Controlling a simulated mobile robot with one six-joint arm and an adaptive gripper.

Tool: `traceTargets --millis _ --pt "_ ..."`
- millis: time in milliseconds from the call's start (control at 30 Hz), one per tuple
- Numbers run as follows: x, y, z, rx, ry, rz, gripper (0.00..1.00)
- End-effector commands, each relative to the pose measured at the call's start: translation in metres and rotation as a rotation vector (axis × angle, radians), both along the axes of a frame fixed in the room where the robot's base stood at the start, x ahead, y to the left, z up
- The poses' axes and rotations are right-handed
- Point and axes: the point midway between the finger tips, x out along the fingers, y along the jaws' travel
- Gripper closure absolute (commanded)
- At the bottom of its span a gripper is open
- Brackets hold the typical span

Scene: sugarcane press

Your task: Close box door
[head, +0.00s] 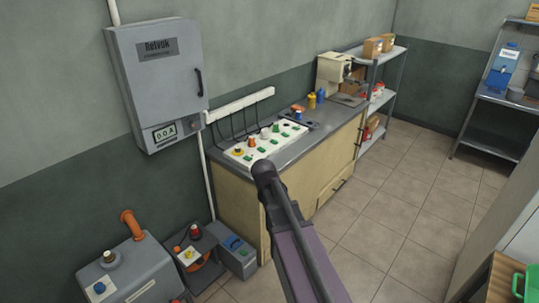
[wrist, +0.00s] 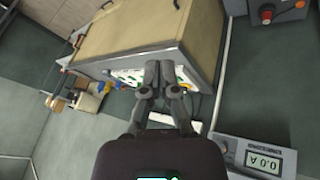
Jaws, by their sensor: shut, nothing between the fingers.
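The grey wall box (head: 160,80) hangs on the wall at the left of the head view. Its door (head: 165,95) has a dark handle (head: 198,82) near its right edge and a name plate at the top. The door looks flush or nearly so; I cannot tell whether a small gap is left. A display panel (head: 166,134) reading 0.0A sits at its lower front; it also shows in the wrist view (wrist: 256,156). My gripper (wrist: 159,66) is shut and empty, apart from the box, with the workbench beyond its fingers in the wrist view.
A workbench (head: 233,198) with a white control panel (head: 263,146) stands right of the box. Grey machines (head: 130,270) stand on the floor below the box. A shelf rack (head: 381,98) is behind. The tiled floor (head: 390,210) at right is clear.

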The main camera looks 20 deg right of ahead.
Motion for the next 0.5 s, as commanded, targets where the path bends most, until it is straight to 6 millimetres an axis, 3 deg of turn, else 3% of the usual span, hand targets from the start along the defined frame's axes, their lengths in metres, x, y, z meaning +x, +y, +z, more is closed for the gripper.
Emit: traceTargets --millis 33,200,333,500 --pt "-0.035 0.009 -0.007 0.045 0.06 -0.014 1.0" --pt "-0.114 0.038 -0.021 0.189 0.254 -0.044 1.0" --pt "-0.154 0.054 -0.025 0.261 0.36 -0.049 1.0" --pt "-0.177 0.064 -0.026 0.305 0.425 -0.048 1.0"
